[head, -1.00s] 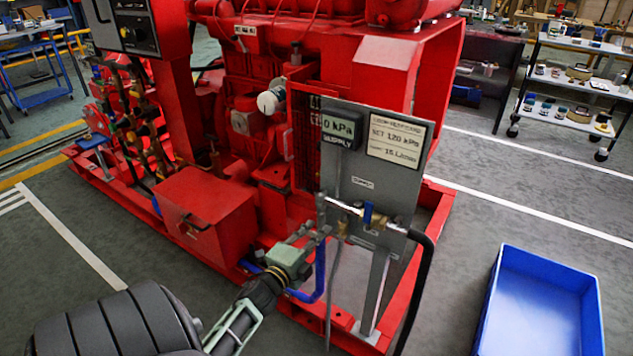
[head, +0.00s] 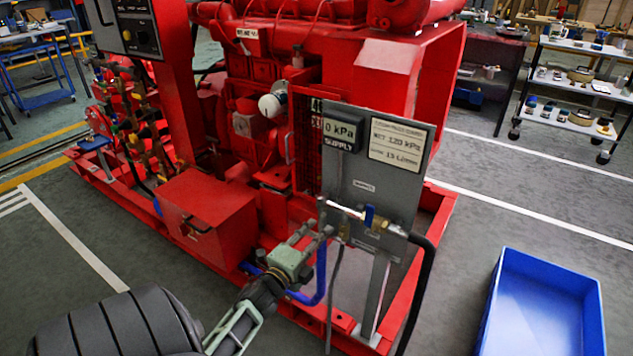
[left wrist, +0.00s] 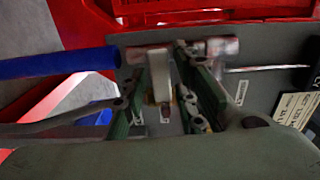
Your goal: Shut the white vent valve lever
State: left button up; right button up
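My left gripper (head: 312,238) is at the left end of the pipe run on the grey supply panel (head: 376,170). In the left wrist view its two green fingers (left wrist: 163,88) are apart, one on each side of a pale lever (left wrist: 159,85), which looks like the white vent valve lever. I cannot tell whether either finger touches it. The lever sticks out from a horizontal pipe fitting next to a blue hose (left wrist: 55,64). In the head view the lever cannot be made out clearly beside the fingers. My right gripper is not in view.
A blue-handled valve (head: 369,215) sits further right on the same pipe, with a black hose (head: 424,275) below. The supply display (head: 340,133) reads 0 kPa. The red pumpset frame (head: 205,210) is close on the left. A blue bin (head: 540,305) stands on the floor at right.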

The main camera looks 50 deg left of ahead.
pick_arm(q)
jog(key=shift+o, duration=0.3)
jog(key=v, duration=1.2)
